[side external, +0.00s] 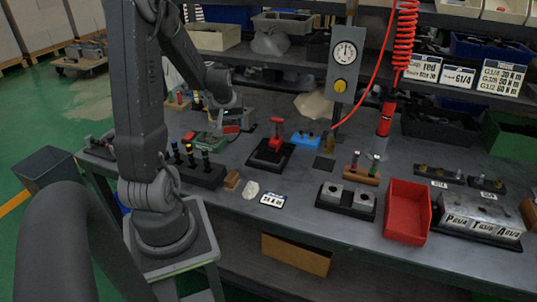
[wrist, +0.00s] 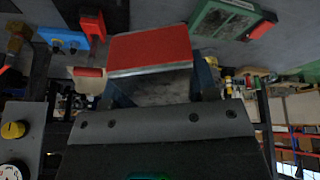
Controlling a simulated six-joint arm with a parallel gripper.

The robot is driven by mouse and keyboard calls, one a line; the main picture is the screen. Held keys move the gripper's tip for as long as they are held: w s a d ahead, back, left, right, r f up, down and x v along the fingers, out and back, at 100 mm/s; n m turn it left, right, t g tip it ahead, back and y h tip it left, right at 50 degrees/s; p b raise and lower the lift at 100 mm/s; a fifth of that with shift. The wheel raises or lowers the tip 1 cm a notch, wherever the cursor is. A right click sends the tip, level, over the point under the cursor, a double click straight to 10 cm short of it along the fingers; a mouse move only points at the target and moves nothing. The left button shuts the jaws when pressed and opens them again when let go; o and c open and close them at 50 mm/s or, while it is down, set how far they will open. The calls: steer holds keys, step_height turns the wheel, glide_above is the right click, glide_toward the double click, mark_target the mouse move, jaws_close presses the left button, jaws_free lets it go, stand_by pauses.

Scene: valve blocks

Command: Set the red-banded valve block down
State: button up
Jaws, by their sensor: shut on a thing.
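The red-banded valve block (wrist: 150,52) is in my gripper (wrist: 163,82) in the wrist view. It shows a flat red face with a grey metal edge and a grey body below it. The dark fingers stand on both sides of the body, shut on it. In the side external view, my gripper (side external: 233,120) is over the back left part of the bench. A small red patch (side external: 231,129) shows there, probably the block's band; the rest of the block is mostly hidden. I cannot tell whether the block touches the bench.
A green device with a red end (side external: 206,140) lies close by in front. A red-handled fixture on a black base (side external: 270,152) and a blue block (side external: 305,139) stand to the right. A rack of dark cylinders (side external: 198,170) is in front. A dark square pad (side external: 324,163) lies bare.

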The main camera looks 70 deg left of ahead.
stand_by(0.3)
steer(key=w+d+f, duration=0.1)
steer(key=w+f, duration=0.1)
steer(key=w, duration=0.1)
steer(key=w+d+f, duration=0.2)
steer(key=w, duration=0.2)
steer(key=w+d+f, duration=0.1)
steer(key=w+f, duration=0.2)
steer(key=shift+w+d, duration=0.2)
steer(key=shift+w, duration=0.15)
steer(key=shift+f, duration=1.8)
steer(key=shift+f, duration=0.35)
steer(key=o, duration=1.3)
steer(key=shift+f, duration=0.1)
steer(key=shift+c, duration=0.2)
